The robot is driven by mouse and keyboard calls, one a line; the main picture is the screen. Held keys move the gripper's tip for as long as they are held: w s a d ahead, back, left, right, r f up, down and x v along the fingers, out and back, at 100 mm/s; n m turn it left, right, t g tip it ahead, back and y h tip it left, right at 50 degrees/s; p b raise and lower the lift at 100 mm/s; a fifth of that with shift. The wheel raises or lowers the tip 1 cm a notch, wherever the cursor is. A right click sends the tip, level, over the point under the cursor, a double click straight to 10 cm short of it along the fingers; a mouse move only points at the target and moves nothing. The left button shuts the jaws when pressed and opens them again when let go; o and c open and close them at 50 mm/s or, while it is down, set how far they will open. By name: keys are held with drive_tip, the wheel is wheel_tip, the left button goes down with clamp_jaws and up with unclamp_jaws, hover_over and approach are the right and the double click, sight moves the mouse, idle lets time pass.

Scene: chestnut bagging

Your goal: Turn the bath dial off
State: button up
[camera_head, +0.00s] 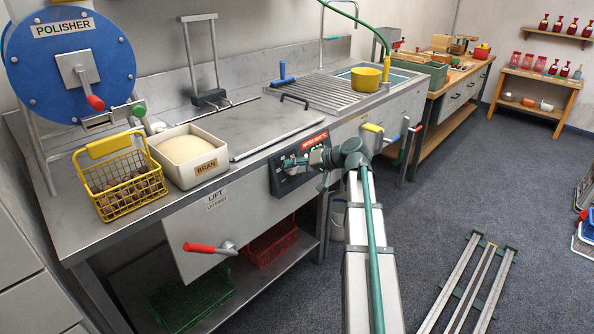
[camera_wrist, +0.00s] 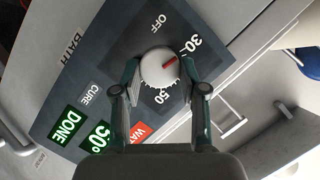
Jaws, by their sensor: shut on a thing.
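The bath dial (camera_wrist: 160,68) is a round white knob on a dark control panel (camera_wrist: 105,65). Its red pointer faces the upper right in the wrist view, toward the "30" mark; "OFF" is above it and "50" below. My gripper (camera_wrist: 159,76) is shut on the dial, one finger on each side of it. The "DONE" and "50°" labels show green, and a partly hidden label starting "WA" shows red.
The drain rack (camera_head: 318,88) and a yellow pot (camera_head: 367,79) are on the counter above. A bran box (camera_head: 207,171) and a yellow basket of chestnuts (camera_head: 123,190) stand to the left. A red-handled lift lever (camera_head: 205,248) sticks out below. Floor rails (camera_head: 468,285) lie at the right.

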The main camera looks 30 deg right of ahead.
drive_tip(key=n+h+b, duration=0.1)
drive_tip(key=n, duration=0.2)
drive_tip(key=n+h+b, duration=0.1)
drive_tip(key=n, duration=0.2)
drive_tip(key=n+h+b, duration=0.1)
drive_tip(key=n, duration=0.1)
drive_tip(key=shift+s+a+r+n+t+h+b, duration=0.1)
drive_tip(key=shift+a+r+n+t+h+b, duration=0.05)
drive_tip(key=shift+a+n+t+h+b, duration=0.2)
drive_tip(key=shift+n, duration=0.25)
idle(0.3)
drive_tip(key=o, duration=1.1)
drive_tip(key=shift+o, duration=0.2)
drive_tip(key=v, duration=1.2)
drive_tip(key=shift+r, duration=0.1)
